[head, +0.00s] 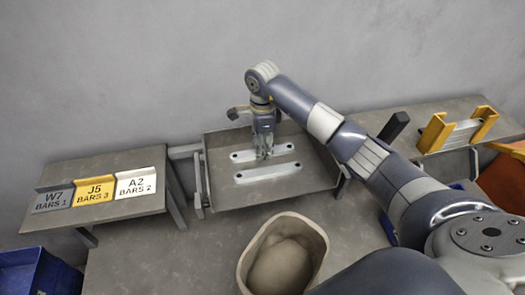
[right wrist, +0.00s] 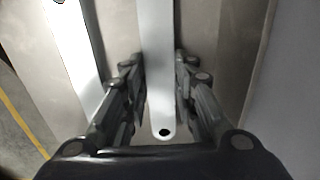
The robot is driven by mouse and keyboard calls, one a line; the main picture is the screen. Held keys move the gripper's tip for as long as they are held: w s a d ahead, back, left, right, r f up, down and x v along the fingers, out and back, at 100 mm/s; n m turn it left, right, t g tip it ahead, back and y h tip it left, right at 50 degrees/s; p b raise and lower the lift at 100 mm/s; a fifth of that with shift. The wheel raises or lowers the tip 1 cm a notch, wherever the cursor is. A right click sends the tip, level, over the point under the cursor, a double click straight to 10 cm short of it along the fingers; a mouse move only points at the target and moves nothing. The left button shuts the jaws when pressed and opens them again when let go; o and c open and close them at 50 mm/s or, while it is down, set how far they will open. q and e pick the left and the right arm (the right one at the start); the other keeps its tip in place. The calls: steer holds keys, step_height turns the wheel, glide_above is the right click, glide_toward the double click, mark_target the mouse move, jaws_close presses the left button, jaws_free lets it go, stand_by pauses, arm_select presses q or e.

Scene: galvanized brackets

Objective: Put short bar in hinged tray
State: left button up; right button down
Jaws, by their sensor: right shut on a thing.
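A grey metal tray (head: 222,193) with raised walls stands at the centre of the head view, with side brackets that look like hinge parts. Two pale flat bars with end holes lie there side by side. My right gripper (head: 264,156) reaches down over the tray and is shut on the rear bar (head: 243,156), which also shows between the fingers in the right wrist view (right wrist: 159,60). I cannot tell if this bar touches the tray floor. The front bar (head: 267,173) lies on the tray; it also shows in the right wrist view (right wrist: 78,45). My left gripper is not in view.
A left shelf (head: 95,168) carries label plates W7, J5 and A2. A beige bin (head: 315,240) stands in front of the tray. A yellow holder (head: 435,133) with pale bars stands at right, near a black post (head: 393,127). A blue bin (head: 35,275) is at lower left.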

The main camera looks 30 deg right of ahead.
steer(key=shift+w, duration=0.1)
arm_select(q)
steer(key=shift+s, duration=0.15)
arm_select(e)
steer(key=c, duration=1.6)
jaws_free()
steer(key=o, duration=0.3)
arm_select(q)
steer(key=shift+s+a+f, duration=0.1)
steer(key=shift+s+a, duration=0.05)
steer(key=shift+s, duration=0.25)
arm_select(e)
steer(key=shift+r, duration=0.1)
arm_select(q)
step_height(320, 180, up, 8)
steer(key=p, duration=0.8)
arm_select(e)
step_height(320, 180, up, 12)
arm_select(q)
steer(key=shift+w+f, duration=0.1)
